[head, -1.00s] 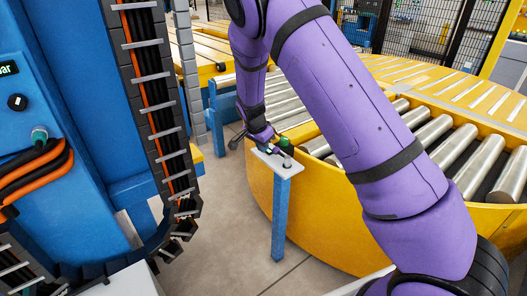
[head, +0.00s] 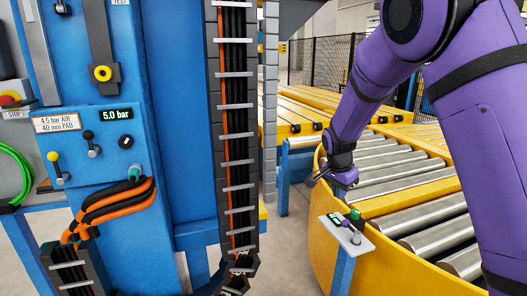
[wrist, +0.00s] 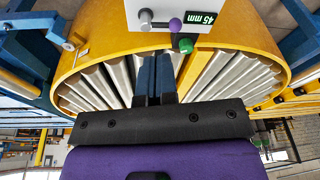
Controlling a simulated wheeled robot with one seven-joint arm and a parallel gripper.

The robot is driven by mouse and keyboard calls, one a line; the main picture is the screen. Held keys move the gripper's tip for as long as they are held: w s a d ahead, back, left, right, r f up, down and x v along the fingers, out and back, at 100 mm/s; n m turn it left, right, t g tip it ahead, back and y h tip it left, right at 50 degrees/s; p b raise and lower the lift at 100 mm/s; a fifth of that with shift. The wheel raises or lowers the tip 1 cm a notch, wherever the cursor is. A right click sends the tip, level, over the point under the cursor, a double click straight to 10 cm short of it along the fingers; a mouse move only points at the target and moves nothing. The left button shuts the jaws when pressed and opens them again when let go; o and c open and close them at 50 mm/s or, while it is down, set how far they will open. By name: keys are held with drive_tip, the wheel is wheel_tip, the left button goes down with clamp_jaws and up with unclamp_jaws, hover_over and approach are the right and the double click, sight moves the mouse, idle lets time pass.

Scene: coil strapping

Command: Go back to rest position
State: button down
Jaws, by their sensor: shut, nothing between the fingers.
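My purple arm reaches in from the right of the head view. Its gripper (head: 320,174) is small there, past and above the small control panel (head: 340,232), in front of the curved roller conveyor. In the wrist view my gripper (wrist: 154,78) shows its two dark fingers pressed together, with nothing between them. The fingers look apart from the panel.
The yellow-sided roller conveyor (head: 395,207) curves across the right. A blue machine (head: 180,100) with a "5.0 bar" display (head: 117,115) and orange hoses (head: 115,207) stands on the left. A cable chain (head: 237,130) hangs beside it. Some floor (head: 288,245) shows between machine and conveyor.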

drive_tip(key=s+d+r+n+t+y, duration=0.1)
drive_tip(key=s+d+r+n, duration=0.15)
drive_tip(key=s+r, duration=0.55)
drive_tip(key=s+d+r+n+y, duration=0.1)
drive_tip(key=s+d+r+n, duration=0.15)
drive_tip(key=s+r, duration=0.6)
drive_tip(key=s+r+n+t, duration=0.2)
drive_tip(key=s+r+n, duration=0.2)
drive_tip(key=s, duration=1.7)
drive_tip(key=shift+n+t, duration=0.3)
drive_tip(key=shift+n, duration=0.9)
drive_tip(key=shift+d, duration=0.1)
